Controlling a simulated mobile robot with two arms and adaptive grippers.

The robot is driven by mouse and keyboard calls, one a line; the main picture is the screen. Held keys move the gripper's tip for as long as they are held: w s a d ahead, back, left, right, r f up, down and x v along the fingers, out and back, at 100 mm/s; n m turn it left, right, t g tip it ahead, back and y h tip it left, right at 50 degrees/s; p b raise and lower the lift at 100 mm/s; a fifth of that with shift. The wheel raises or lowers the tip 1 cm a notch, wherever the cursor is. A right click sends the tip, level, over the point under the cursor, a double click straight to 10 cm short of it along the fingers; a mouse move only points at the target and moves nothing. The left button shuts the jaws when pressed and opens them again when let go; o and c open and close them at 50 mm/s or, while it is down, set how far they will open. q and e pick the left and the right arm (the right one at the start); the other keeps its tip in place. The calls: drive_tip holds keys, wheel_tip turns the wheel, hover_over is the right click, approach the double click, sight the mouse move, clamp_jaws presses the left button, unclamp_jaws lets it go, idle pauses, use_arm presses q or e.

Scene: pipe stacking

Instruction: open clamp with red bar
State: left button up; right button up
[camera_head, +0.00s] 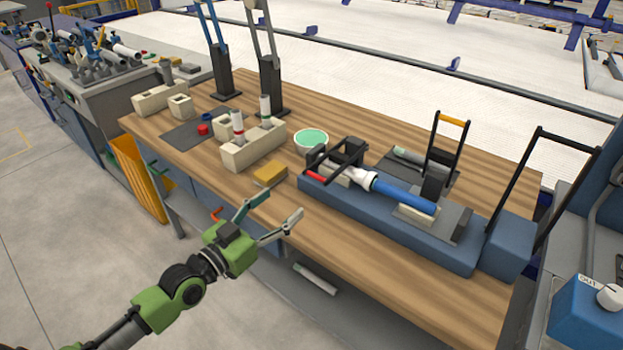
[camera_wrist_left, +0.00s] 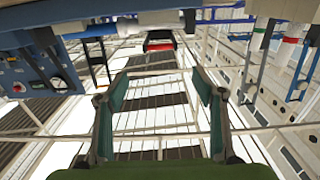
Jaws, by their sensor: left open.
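The clamp with the red bar (camera_head: 315,177) is on the left end of the blue fixture (camera_head: 390,228). Its black frame (camera_head: 348,148) lies low across the white end of a blue-and-white pipe (camera_head: 400,192), with the red bar at the table's front side. My left gripper (camera_head: 284,204) is open and empty in front of the table edge, to the left of and nearer than the red bar, not touching it. The left wrist view shows its fingers (camera_wrist_left: 160,88) spread, with a small red-and-black part (camera_wrist_left: 160,41) beyond; I cannot tell whether that is the bar. My right gripper is not in view.
An upright black clamp handle with an orange bar (camera_head: 453,119) stands right of the clamp, and a plain black one (camera_head: 540,185) farther right. A yellow block (camera_head: 270,174), beige blocks (camera_head: 255,145) and a green-topped round container (camera_head: 311,140) are left. The table's front strip is clear.

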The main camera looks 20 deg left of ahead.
use_arm(q)
approach(316, 176)
drive_tip(key=b+x, duration=0.2)
drive_tip(key=x, duration=0.5)
drive_tip(key=shift+w, duration=0.4)
drive_tip(key=shift+w+d, duration=0.25)
drive_tip(key=shift+w, duration=0.2)
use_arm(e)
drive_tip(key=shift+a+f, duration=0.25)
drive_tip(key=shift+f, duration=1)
